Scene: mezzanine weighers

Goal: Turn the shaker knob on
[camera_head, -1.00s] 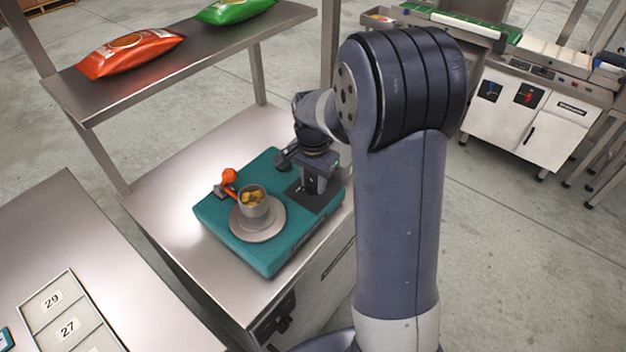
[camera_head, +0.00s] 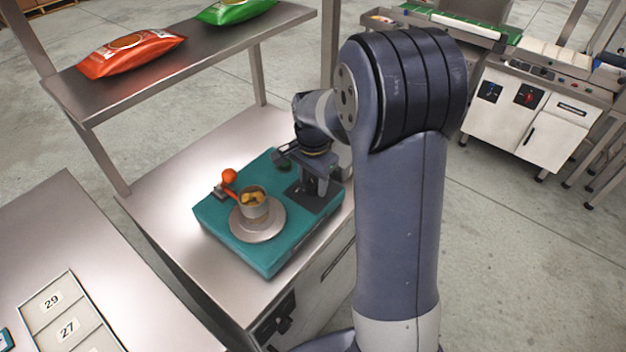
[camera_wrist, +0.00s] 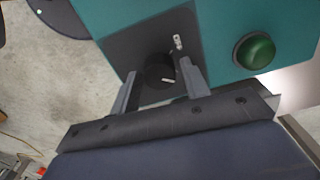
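The shaker is a teal box (camera_head: 272,258) on a steel table, with a round grey plate carrying a cup of yellow-orange pieces (camera_head: 254,198). Its black knob (camera_wrist: 158,70) sits on a dark panel (camera_wrist: 137,48) in the wrist view, with a short white mark on its lower part. A small white marking is on the panel above it. My gripper (camera_wrist: 160,86) is open, with one finger on each side of the knob; gaps seem to show, and contact cannot be told. In the head view my gripper (camera_head: 318,180) is over the panel and hides the knob.
A green button (camera_wrist: 255,51) is right of the knob panel. An orange-handled clamp (camera_head: 229,177) stands behind the cup. A shelf (camera_head: 190,65) with red and green bags hangs above the table. A numbered tray (camera_head: 62,310) lies on the left table.

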